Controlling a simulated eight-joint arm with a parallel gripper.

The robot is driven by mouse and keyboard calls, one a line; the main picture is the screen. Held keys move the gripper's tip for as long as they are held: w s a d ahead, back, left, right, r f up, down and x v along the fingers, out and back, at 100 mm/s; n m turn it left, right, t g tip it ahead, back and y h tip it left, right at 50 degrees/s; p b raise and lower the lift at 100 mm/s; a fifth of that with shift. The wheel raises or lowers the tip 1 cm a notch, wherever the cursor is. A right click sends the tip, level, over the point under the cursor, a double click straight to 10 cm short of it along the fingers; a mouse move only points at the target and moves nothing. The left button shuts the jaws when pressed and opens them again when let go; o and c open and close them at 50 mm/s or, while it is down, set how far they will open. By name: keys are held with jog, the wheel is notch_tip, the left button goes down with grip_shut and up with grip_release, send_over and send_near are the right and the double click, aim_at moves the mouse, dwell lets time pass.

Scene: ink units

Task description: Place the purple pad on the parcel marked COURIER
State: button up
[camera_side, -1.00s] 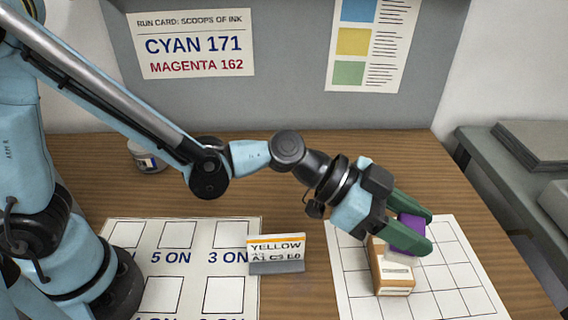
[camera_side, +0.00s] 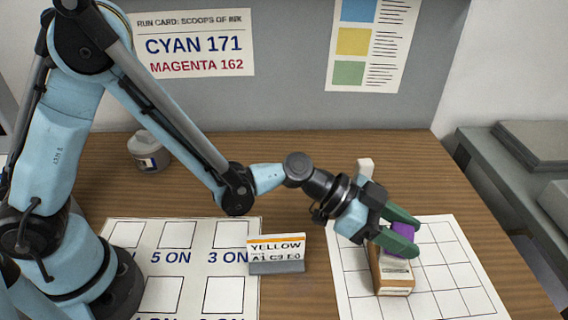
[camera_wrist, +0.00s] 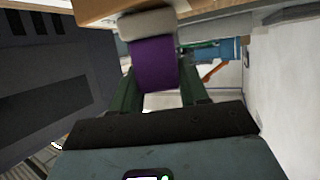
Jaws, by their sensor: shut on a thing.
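My gripper (camera_side: 411,237) has two green fingers shut on the purple pad (camera_side: 403,231). It is over the far end of a small tan parcel (camera_side: 393,282) on the gridded white sheet. The parcel's front label is too small to read, so I cannot tell whether it says COURIER. In the wrist view, the purple pad (camera_wrist: 153,64) sits between the fingers, with a pale end against or very near a tan surface. I cannot tell whether the pad touches the parcel.
A YELLOW card (camera_side: 276,246) on a grey stand is left of the gridded sheet (camera_side: 455,275). A printed sheet (camera_side: 190,262) with empty squares lies further left. A lidded jar (camera_side: 148,152) stands at the back left. A whitish upright thing (camera_side: 366,168) is behind my gripper.

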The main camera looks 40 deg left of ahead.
jog(key=o, duration=1.1)
jog(key=shift+f, duration=0.1)
jog(key=shift+c, duration=0.2)
jog(key=shift+a+r, duration=0.25)
jog(key=s+a+r+n+y, duration=0.2)
jog(key=s+a+n+y, duration=0.1)
jog(key=a, duration=0.7)
jog(key=s+a+r+n+t+y, duration=0.1)
jog(key=s+a+n+y, duration=0.3)
jog(key=a, duration=0.7)
jog(key=s+a+r+n+t+y, duration=0.1)
jog(key=s+a+r+n+y, duration=0.2)
jog(key=a, duration=0.8)
jog(key=n+y, duration=0.2)
jog(key=n, duration=0.1)
jog(key=shift+s+a+n+y, duration=0.15)
jog(key=shift+a+n+y, duration=0.1)
jog(key=shift+n+y, duration=0.05)
